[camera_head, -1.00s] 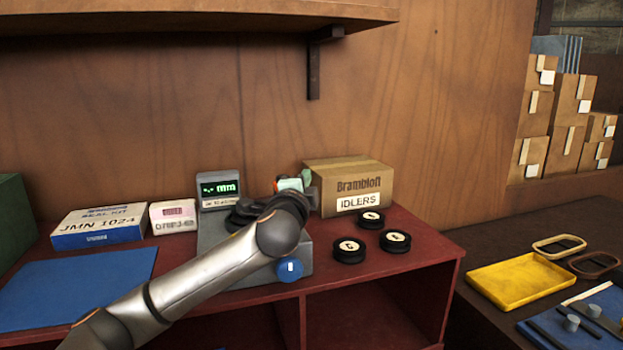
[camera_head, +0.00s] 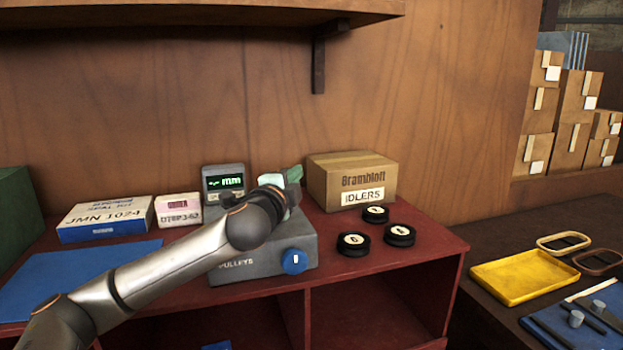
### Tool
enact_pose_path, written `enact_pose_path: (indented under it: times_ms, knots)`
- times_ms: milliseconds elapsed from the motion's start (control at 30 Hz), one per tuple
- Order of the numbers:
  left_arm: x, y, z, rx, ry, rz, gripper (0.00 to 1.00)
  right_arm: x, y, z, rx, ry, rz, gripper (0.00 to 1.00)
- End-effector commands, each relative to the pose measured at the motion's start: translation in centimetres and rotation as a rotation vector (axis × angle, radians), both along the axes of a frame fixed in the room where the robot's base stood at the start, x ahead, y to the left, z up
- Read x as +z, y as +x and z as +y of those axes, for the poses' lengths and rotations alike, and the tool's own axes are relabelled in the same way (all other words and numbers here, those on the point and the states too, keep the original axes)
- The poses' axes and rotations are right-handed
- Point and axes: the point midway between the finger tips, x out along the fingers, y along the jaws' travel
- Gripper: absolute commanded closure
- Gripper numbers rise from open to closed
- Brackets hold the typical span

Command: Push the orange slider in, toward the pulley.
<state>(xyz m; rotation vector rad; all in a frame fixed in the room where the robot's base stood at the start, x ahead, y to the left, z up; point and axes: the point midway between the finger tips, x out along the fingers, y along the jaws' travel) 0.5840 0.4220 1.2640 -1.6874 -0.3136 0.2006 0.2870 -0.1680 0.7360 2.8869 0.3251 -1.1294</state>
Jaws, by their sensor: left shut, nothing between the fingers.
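A grey measuring device (camera_head: 268,255) marked PULLEYS stands on the red bench, with a green-lit display (camera_head: 223,183) reading "-.-- mm" and a blue round knob (camera_head: 295,261) on its front. My left arm crosses in front of it from the left. My left gripper (camera_head: 290,181) is over the right part of the device's top, pale and green pieces showing at its end. It is shut and empty. The orange slider is not visible, and my wrist covers most of the device's top. I cannot tell whether the gripper touches the slider. My right gripper is not in view.
Three black pulleys (camera_head: 353,244) with pale labels lie right of the device. A cardboard IDLERS box (camera_head: 352,180) stands behind them. Left are a JMN 1024 box (camera_head: 105,219), a small white box (camera_head: 177,210) and a blue mat (camera_head: 75,280). A yellow tray (camera_head: 525,276) is farther right.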

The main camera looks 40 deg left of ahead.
Motion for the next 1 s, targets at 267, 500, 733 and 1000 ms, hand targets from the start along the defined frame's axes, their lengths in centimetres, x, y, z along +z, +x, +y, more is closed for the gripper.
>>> enact_pose_path:
  times_ms: [267,500,733,1000]
  knots:
    - [0.0,-2.3,2.1,-0.009,0.002,0.001,1.0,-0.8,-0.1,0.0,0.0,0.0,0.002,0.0]
    - [0.1,-2.5,2.4,-0.006,0.001,0.001,1.0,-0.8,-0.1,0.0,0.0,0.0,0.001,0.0]
    - [0.1,-2.5,2.5,-0.002,0.001,0.001,1.0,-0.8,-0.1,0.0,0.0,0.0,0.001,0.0]
    - [0.4,-2.2,2.7,-0.002,0.001,0.001,1.0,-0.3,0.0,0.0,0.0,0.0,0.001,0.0]
